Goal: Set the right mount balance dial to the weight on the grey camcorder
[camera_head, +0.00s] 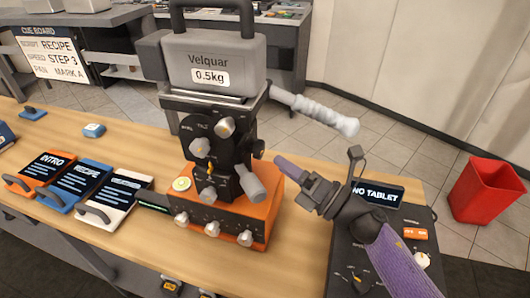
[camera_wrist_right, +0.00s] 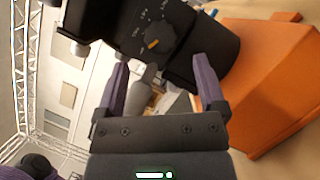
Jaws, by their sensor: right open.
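The grey camcorder (camera_head: 240,55), marked "Velquar 0.5kg", sits on a black mount (camera_head: 176,118) above an orange base unit (camera_head: 262,195). The mount's front carries several pale knobs. In the right wrist view, a dark round dial (camera_wrist_right: 167,42) with an orange pointer mark sits on the mount's black side face, with small labels around it that are too small to read. My right gripper (camera_head: 281,167) is at the mount's right side. In the right wrist view, its purple fingers (camera_wrist_right: 162,72) are spread apart and empty, short of the dial. My left gripper is not in view.
A pale handle (camera_head: 325,112) sticks out right of the mount. Cards marked INTRO (camera_head: 45,168) and RECIPE (camera_head: 85,182) lie on the wooden table (camera_head: 125,145) at left. A console with a "NO TABLET" screen (camera_head: 377,194) is at right; a red bin (camera_head: 484,190) stands beyond.

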